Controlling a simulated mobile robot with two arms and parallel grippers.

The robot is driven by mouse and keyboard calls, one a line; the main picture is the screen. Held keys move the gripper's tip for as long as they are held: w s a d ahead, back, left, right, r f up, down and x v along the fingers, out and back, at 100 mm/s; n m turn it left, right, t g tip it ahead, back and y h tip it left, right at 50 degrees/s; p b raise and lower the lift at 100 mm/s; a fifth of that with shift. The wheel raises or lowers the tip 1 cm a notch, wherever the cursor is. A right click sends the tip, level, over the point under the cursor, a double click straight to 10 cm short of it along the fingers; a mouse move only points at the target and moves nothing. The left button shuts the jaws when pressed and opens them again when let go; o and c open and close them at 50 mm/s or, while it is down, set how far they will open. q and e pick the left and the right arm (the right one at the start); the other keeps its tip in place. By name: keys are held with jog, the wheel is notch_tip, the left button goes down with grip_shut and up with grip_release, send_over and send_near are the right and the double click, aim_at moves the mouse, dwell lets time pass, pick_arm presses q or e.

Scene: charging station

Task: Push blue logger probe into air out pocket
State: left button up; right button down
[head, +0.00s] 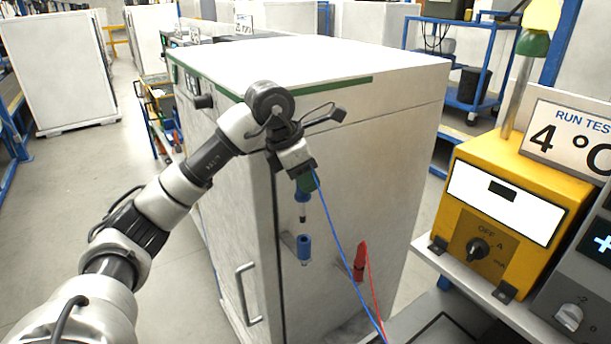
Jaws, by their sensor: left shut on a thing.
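My left gripper (304,176) reaches in front of the white cabinet (380,150) and points down. It is shut on the blue logger probe (302,198), which hangs upright with its dark tip downward. A green part shows between the jaws and the probe's blue section. A blue cable (336,237) runs from the probe down to the right. A blue socket (304,247), probably the air out pocket, is mounted on the cabinet face. It appears just below the probe tip, with a visible gap. No label is readable on it. My right gripper is out of view.
A red probe or holder (360,261) with a red cable (373,295) is on the cabinet face, right of the blue socket. The cabinet has a handle (246,293) at lower left. A yellow control box (507,212) and a 4 °C sign (575,138) stand on a bench at right.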

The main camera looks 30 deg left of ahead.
pick_arm(q)
jog(key=shift+w, duration=0.1)
notch_tip(320, 180, down, 9)
jog(key=b, duration=0.7)
jog(key=shift+f, duration=0.15)
dwell(0.3)
jog(key=o, duration=1)
